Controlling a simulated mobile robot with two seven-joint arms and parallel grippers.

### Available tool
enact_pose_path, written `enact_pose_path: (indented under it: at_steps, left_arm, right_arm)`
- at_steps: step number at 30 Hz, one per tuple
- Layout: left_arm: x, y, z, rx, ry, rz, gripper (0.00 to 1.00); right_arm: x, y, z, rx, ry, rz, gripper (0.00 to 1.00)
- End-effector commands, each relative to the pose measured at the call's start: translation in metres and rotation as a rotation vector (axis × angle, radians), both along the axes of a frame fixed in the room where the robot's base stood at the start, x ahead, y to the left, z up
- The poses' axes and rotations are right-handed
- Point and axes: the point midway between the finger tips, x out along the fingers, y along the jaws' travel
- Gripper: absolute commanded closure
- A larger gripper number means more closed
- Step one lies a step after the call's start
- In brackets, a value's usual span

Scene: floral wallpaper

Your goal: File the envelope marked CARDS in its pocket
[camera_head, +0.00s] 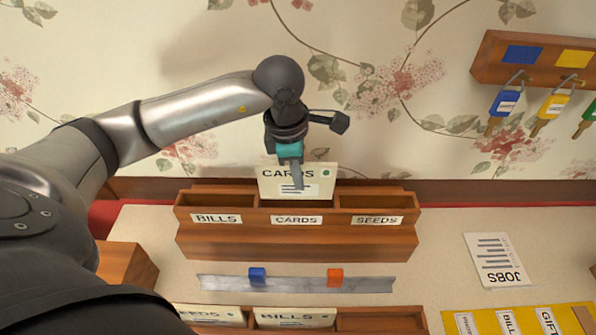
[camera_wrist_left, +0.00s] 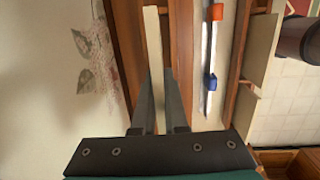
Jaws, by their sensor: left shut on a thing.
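The cream envelope marked CARDS (camera_head: 322,184), with a green dot, is upright above the middle pocket of the wooden sorter (camera_head: 296,241). My left gripper (camera_head: 297,178) is shut on it from above. The left wrist view shows the envelope (camera_wrist_left: 153,40) edge-on between the two fingers of the gripper (camera_wrist_left: 158,85). The middle pocket's front carries the CARDS label (camera_head: 296,220), between BILLS and SEEDS. The envelope's lower edge is at the pocket's mouth; I cannot tell whether it is inside. My right gripper is not in view.
A lower rack (camera_head: 380,320) in front holds envelopes, one marked BILLS (camera_head: 294,317). A metal strip (camera_head: 300,283) with blue and orange clips lies between. A JOBS sheet (camera_head: 497,261) lies right. Keys hang from a wall rack (camera_head: 490,72). The floral wall is close behind the sorter.

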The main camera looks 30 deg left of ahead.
Motion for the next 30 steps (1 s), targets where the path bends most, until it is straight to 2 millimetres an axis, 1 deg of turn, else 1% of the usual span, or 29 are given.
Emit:
enact_pose_path:
  at_steps: [8, 14, 30]
  left_arm:
    - [0.0, 0.0, 0.0, 0.0, 0.0, -0.001, 1.0]
    - [0.0, 0.0, -0.006, 0.0, 0.0, -0.001, 1.0]
    - [0.0, 0.0, -0.037, -0.001, -0.001, 0.0, 1.0]
  right_arm:
    - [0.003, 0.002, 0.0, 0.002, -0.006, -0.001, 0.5]
    - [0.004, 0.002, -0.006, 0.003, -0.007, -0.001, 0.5]
    - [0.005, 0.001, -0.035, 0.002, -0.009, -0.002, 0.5]
